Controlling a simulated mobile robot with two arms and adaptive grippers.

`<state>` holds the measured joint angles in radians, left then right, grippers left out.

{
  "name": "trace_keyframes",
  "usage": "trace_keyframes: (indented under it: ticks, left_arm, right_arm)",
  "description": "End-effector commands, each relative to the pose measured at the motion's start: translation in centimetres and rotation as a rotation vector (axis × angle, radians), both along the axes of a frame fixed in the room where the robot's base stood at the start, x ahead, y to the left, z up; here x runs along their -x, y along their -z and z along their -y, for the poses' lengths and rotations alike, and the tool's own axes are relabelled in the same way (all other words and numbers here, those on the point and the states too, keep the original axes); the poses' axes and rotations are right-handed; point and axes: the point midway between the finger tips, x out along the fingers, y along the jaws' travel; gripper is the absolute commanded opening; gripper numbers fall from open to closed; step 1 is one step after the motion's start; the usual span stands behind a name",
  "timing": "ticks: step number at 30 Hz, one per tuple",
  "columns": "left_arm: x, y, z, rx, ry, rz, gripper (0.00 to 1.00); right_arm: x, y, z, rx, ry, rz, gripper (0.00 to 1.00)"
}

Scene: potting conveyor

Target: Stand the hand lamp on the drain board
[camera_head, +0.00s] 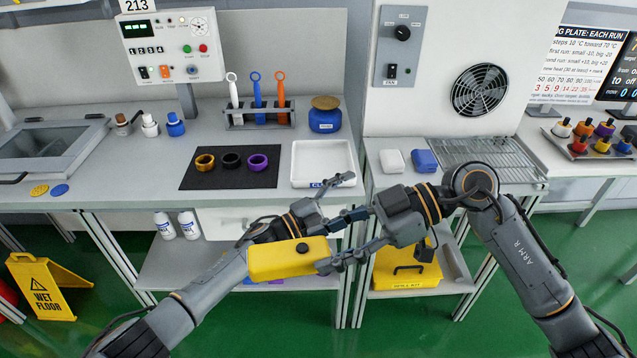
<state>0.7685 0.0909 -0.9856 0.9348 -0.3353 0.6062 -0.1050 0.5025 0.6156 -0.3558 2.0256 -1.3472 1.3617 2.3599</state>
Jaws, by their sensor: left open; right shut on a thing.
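The yellow hand lamp (283,259) is a box-like body held in the air in front of the workbench, lying roughly level. My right gripper (330,250) reaches in from the right and is shut on the lamp's right end. My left gripper (347,200) is open just above and right of the lamp, its fingers close to the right gripper's. The two grippers overlap in the picture, so I cannot tell whether they touch. The drain board (478,152) is a ribbed metal surface on the right-hand bench, with nothing standing on it.
A white block (391,161) and a blue block (424,161) lie left of the drain board. A white tray (323,180) and a dark mat (208,168) with rings are on the left bench. A yellow case (407,272) sits on the lower shelf. A wet-floor sign (45,287) stands at left.

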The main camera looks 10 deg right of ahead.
Motion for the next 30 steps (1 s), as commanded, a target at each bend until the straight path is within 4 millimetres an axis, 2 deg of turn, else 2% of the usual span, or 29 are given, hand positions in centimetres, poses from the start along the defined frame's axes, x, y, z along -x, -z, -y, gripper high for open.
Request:
trace_keyframes:
  ticks: [1, 3, 9, 12, 20, 23, 27, 30]
  left_arm:
    - [0.2, -2.8, 0.7, -0.024, 0.057, 0.09, 0.74]
    - [0.9, -5.7, 1.6, -0.055, 0.134, 0.2, 0.74]
    - [3.4, -12.4, 2.9, -0.163, 0.344, 0.49, 0.74]
    - [4.8, -14.9, 2.8, -0.227, 0.445, 0.622, 0.74]
    - [8.1, -19.9, 0.8, -0.423, 0.71, 0.92, 0.74]
    - [10.1, -21.3, -0.1, -0.511, 0.84, 1.023, 0.74]
    - [14.0, -22.2, -1.2, -0.674, 1.082, 1.154, 0.74]
    - [17.1, -22.0, -2.4, -0.832, 1.299, 1.232, 0.74]
  right_arm:
    - [0.0, 0.0, 0.0, -0.001, 0.0, 0.0, 0.12]
    - [0.0, 0.0, 0.0, -0.001, 0.0, 0.0, 0.12]
    - [0.0, 0.0, 0.0, -0.001, 0.0, 0.0, 0.12]
    - [0.0, 0.0, 0.0, -0.001, 0.0, 0.0, 0.12]
    - [0.0, 0.0, 0.0, -0.001, 0.0, 0.0, 0.12]
    - [0.0, 0.0, 0.0, -0.001, 0.0, 0.0, 0.12]
    - [0.0, 0.0, 0.0, -0.001, 0.0, 0.0, 0.12]
    - [0.0, 0.0, 0.0, -0.001, 0.0, 0.0, 0.12]
